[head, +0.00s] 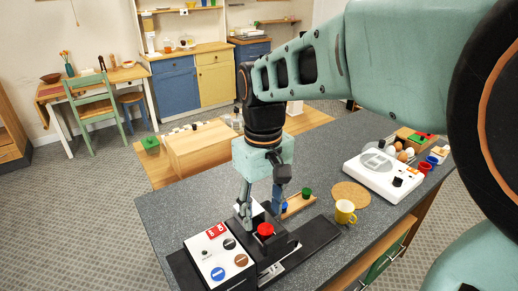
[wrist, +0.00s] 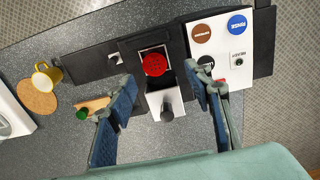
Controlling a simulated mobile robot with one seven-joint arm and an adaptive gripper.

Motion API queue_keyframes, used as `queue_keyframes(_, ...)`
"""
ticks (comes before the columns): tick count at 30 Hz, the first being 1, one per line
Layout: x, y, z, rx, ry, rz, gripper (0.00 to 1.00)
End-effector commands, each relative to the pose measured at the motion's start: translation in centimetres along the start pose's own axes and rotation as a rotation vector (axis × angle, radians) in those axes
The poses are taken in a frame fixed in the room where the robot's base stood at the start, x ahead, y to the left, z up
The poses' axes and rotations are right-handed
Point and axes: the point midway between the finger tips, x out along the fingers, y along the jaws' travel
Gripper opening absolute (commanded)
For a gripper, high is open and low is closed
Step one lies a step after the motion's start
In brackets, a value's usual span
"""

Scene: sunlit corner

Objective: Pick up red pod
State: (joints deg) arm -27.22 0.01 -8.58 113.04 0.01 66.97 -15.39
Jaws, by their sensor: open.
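The red pod (head: 265,229) sits upright in a square holder on the black machine, beside its white button panel (head: 213,252). In the wrist view the red pod (wrist: 154,64) is seen from above, at the centre of its holder. My gripper (head: 261,208) is open and empty, pointing down near the pod. In the wrist view my gripper (wrist: 160,77) has one finger to each side of the pod's line, with the pod just beyond the fingertips. The fingers appear apart from the pod; their exact height above it is hard to tell.
A yellow mug (head: 345,211), a round cork mat (head: 350,193) and a white device (head: 384,172) stand to the right. The grey counter (head: 168,208) is clear at left.

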Motion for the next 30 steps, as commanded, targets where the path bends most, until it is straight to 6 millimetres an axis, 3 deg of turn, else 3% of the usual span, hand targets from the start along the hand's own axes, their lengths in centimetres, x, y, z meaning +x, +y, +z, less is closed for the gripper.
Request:
queue_keyframes(15, 5.0, 0.7, 0.3, -0.001, 0.000, 0.000, 0.47)
queue_keyframes(24, 5.0, 0.8, 0.3, 0.000, 0.000, 0.000, 0.47)
queue_keyframes(30, 5.0, 0.8, 0.3, 0.000, 0.000, 0.000, 0.25)
